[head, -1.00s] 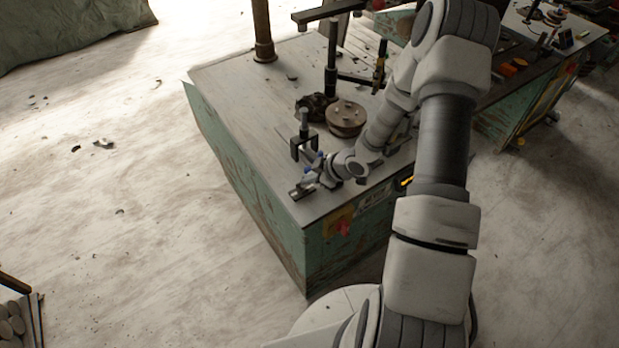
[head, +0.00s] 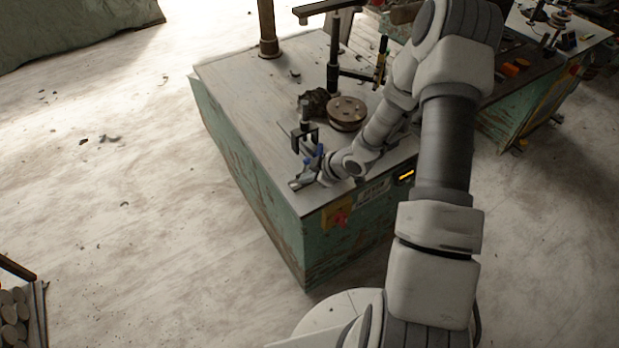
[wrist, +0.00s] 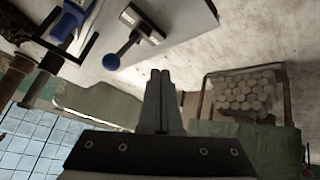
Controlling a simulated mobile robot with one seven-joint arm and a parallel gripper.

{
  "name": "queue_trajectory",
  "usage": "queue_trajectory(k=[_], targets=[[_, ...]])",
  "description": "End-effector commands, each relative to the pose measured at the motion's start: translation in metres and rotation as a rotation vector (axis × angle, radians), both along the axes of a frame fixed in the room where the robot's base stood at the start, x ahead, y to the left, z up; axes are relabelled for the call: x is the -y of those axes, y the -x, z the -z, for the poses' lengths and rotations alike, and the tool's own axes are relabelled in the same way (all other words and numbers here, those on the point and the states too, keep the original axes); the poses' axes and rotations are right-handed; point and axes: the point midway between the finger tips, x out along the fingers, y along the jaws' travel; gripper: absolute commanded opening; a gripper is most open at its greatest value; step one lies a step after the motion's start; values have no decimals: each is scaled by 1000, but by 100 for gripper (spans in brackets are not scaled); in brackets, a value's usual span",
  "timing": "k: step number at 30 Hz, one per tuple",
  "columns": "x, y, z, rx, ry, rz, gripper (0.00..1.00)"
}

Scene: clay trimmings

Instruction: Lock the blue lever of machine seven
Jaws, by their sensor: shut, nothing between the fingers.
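The machine is a worn green cabinet (head: 245,165) with a grey top (head: 235,85); its label plate (head: 373,192) is too small to read. In the wrist view a short lever with a blue knob (wrist: 111,62) sits on a small metal bracket (wrist: 140,25) near the edge of the top. A second blue part (wrist: 68,22) shows on a dark clamp frame at upper left. My gripper (wrist: 160,75) is shut and empty, its fingertips apart from the blue knob in the picture. In the head view my gripper (head: 322,174) is low over the front corner, partly confused with small parts there.
A round brown disc stack (head: 347,113), a dark lump (head: 316,103) and a dark post (head: 333,60) stand behind my gripper. A red knob on a yellow plate (head: 338,215) is on the front. Floor at left is mostly clear. A crate of round pieces (wrist: 245,92) stands below.

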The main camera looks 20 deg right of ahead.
Motion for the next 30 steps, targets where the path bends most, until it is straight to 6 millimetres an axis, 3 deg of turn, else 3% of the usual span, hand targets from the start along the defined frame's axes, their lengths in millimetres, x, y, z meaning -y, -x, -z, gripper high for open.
queue_trajectory(k=[2, 9, 15, 30], targets=[[1, 1, -4, 1, 0, 2, 0], [36, 25, -45, 2, 1, 5, 0], [53, 38, -63, 1, 1, 3, 0], [59, 43, -68, 0, 0, 0, 0]])
